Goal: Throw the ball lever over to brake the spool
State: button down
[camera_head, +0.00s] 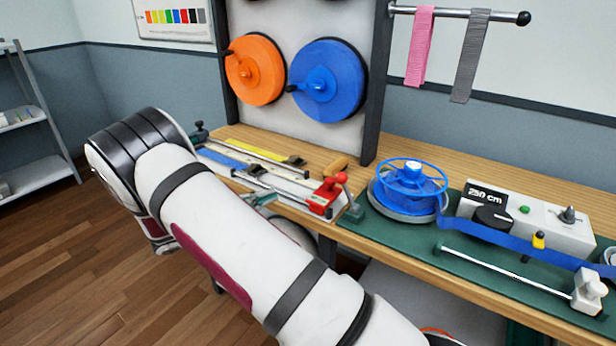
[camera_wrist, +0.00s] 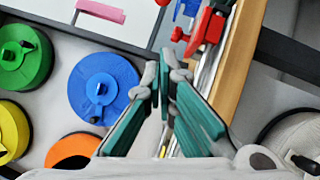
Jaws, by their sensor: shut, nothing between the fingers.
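The ball lever (camera_head: 341,179) is a red ball on a short stem, leaning near the left edge of the green mat. It stands left of the blue spool (camera_head: 411,188), which sits on a grey round base. My gripper (camera_wrist: 160,78) is shut and empty, apart from the lever. In the head view my arm hides most of the gripper.
A red clamp with a wooden handle (camera_head: 327,196) stands close beside the lever. Rulers lie to its left along the bench (camera_head: 400,255). A control box (camera_head: 540,225) and blue strap (camera_head: 500,240) are right of the spool. Orange (camera_head: 255,70) and blue (camera_head: 328,80) reels hang behind.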

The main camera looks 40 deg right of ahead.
aim_at(346, 191)
dwell(0.3)
jog(key=p+x, duration=0.1)
jog(key=x, duration=0.8)
jog(key=shift+s+d+r, duration=0.15)
jog(key=shift+d, duration=0.1)
jog(key=s+d, duration=0.1)
jog(key=s+d+r, duration=0.1)
jog(key=shift+s+p, duration=0.25)
jog(key=shift+p, duration=0.1)
jog(key=shift+s+d+r, duration=0.15)
jog(key=shift+s+d, duration=0.05)
jog(key=shift+s, duration=0.2)
jog(key=shift+s+r+m+y+p, duration=0.2)
jog(key=shift+r+m+y+p, duration=0.1)
jog(key=shift+r+m+p, duration=0.1)
